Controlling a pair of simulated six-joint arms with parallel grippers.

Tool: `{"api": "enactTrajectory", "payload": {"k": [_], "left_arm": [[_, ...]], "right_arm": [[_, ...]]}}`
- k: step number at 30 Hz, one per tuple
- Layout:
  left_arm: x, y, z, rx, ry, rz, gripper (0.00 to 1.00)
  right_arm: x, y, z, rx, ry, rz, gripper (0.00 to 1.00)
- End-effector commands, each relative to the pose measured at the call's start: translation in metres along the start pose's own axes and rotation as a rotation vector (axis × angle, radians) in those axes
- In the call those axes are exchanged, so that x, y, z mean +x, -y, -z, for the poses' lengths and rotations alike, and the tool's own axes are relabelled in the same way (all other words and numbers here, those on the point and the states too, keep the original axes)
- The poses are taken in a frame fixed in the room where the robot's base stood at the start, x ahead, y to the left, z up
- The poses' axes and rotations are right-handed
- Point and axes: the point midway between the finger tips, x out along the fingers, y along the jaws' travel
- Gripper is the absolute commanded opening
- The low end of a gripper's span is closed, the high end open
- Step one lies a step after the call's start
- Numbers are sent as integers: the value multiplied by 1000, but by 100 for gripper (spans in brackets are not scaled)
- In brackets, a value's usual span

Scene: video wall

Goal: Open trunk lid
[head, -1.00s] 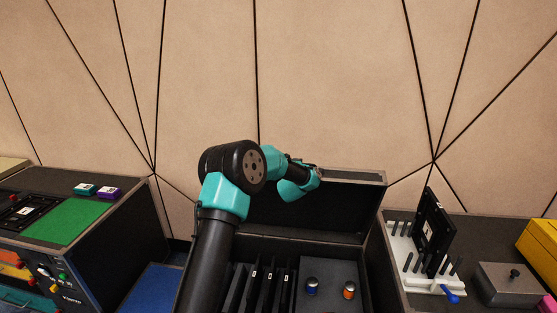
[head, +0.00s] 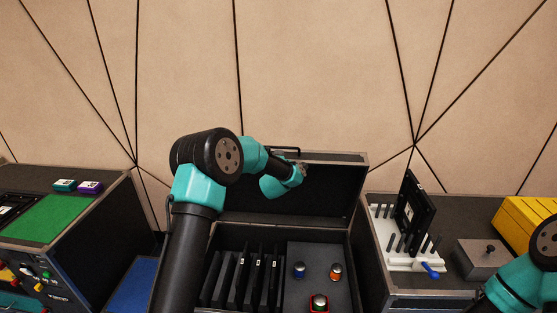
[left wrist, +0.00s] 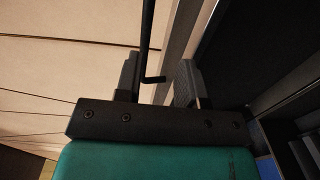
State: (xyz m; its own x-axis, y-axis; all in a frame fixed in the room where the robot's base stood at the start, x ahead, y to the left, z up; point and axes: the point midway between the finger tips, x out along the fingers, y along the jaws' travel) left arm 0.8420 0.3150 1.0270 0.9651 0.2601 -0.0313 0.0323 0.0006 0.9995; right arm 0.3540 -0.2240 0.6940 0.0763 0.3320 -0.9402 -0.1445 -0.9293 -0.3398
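The trunk (head: 232,225) stands in the middle with its black lid (head: 320,192) raised and leaning back towards the wall. A dark handle (head: 285,150) shows at the lid's top edge. My left gripper (head: 298,172) is at the upper edge of the lid, partly hidden by its own arm. In the left wrist view its two fingers (left wrist: 158,80) are apart, with the thin black handle bar (left wrist: 147,45) in the gap and the lid edge beside the right finger. I cannot tell whether a finger touches the handle. My right gripper is out of view; only its arm shows at the lower right.
Inside the trunk are upright black panels (head: 247,278), blue (head: 299,270) and orange (head: 335,272) knobs and a red-framed item (head: 319,303). A white rack (head: 405,250), grey box (head: 488,258) and yellow case (head: 525,225) stand right. A console with a green pad (head: 45,220) stands left.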

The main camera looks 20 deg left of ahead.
Motion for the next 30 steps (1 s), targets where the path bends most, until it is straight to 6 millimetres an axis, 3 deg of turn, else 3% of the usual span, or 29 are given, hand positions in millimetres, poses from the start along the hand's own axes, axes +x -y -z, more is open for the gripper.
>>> {"api": "enactTrajectory", "payload": {"k": [11, 30], "left_arm": [[-12, -1, 0, 0, 0, -2, 36], [-112, -1, 0, 0, 1, 1, 36]], "right_arm": [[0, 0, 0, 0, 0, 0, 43], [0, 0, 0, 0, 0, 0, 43]]}}
